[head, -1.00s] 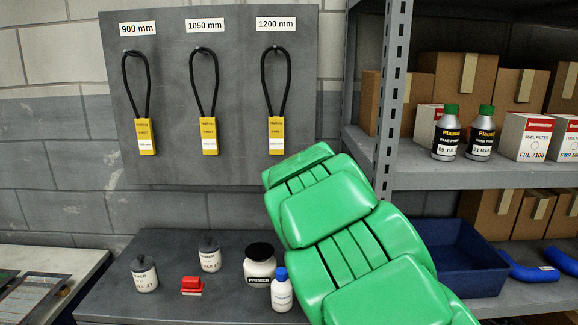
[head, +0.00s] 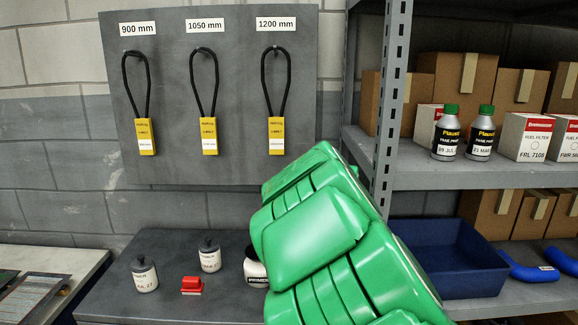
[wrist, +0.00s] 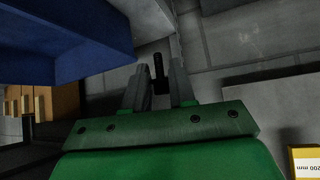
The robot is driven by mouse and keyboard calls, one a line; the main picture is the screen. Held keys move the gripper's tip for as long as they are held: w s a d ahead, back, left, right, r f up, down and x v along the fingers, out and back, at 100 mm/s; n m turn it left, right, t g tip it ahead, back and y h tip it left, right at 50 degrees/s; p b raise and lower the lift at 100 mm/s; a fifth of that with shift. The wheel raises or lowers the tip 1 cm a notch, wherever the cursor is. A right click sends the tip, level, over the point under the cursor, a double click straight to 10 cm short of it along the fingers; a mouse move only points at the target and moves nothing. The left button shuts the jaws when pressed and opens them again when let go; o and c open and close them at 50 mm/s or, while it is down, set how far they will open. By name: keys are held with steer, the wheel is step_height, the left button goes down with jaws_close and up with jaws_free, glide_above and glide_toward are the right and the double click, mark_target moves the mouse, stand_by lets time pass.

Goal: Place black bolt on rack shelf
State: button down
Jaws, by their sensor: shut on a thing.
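My gripper (wrist: 159,88) shows in the wrist view. It is shut on the black bolt (wrist: 158,68), a small dark pin with a wider dark part between the fingers; its tip sticks out past them. In the head view my green arm hides the gripper and the bolt. The grey rack fills the right of the head view, with an upper shelf (head: 440,178) and a lower shelf (head: 520,300).
A blue bin (head: 450,283) stands on the lower shelf; it looms close in the wrist view (wrist: 60,50). Bottles (head: 446,135) and filter boxes (head: 524,138) line the upper shelf. A rack post (head: 392,90) rises beside my arm. Jars (head: 144,275) stand on the bench.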

steer(key=s+a+f+n+y, duration=0.15)
steer(key=s+a, duration=0.35)
steer(key=a, duration=0.5)
steer(key=s+a+f+n, duration=0.15)
steer(key=s+a, duration=0.25)
steer(key=a, duration=0.5)
steer(key=s+a+f+n+y, duration=0.15)
steer(key=s+a, duration=0.35)
steer(key=a, duration=0.5)
steer(key=shift+m, duration=0.35)
steer(key=w+a+f, duration=0.1)
steer(key=w+f, duration=0.2)
steer(key=w+a+f, duration=0.2)
steer(key=w+f, duration=0.1)
steer(key=w, duration=0.1)
steer(key=w+a+f, duration=0.2)
steer(key=w+f, duration=0.1)
steer(key=w, duration=0.1)
steer(key=shift+w+a, duration=0.15)
steer(key=shift+w+a+f, duration=0.35)
steer(key=shift+w+f, duration=0.25)
steer(key=shift+f, duration=1.65)
steer(key=shift+f, duration=0.1)
steer(key=c, duration=0.9)
jaws_free()
steer(key=shift+f, duration=0.1)
steer(key=shift+c, duration=0.2)
